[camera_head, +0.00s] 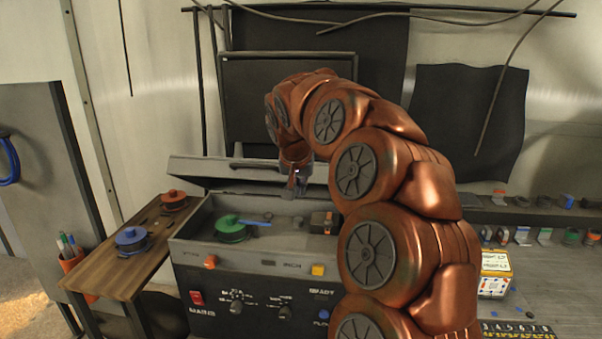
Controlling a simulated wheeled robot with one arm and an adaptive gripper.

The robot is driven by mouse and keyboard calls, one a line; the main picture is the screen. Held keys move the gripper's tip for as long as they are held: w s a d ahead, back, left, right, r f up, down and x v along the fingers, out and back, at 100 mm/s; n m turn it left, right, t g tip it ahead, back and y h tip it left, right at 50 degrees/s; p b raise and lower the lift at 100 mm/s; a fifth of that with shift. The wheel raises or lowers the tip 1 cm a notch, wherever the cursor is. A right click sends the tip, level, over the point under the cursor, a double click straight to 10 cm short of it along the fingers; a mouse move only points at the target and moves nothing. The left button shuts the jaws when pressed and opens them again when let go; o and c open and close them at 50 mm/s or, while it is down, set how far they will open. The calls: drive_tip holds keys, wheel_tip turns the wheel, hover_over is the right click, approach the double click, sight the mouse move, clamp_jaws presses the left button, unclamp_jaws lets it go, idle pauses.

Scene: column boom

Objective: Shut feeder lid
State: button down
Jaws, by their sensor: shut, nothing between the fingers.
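The feeder (305,251) is a grey box with knobs and buttons on its front. Its dark grey lid (222,174) stands raised along the back edge, so the tray is open. A green spool (231,228) with a blue strip beside it and a small dark block (322,222) lie inside the tray. My gripper (297,190) is shut and empty, pointing down in front of the lid, above the back of the tray. I cannot tell whether it touches the lid. My copper arm hides the lid's right end and the feeder's right side.
A wooden side table (104,270) at left bears a blue spool (131,238) and a red spool (174,199). A dark monitor (240,110) stands behind the feeder. At right are a shelf (530,215) of small parts and a yellow-white box (495,272).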

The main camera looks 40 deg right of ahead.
drive_tip(key=shift+s+a+f, duration=0.15)
drive_tip(key=shift+a+f, duration=0.05)
drive_tip(key=shift+f, duration=0.85)
idle(0.9)
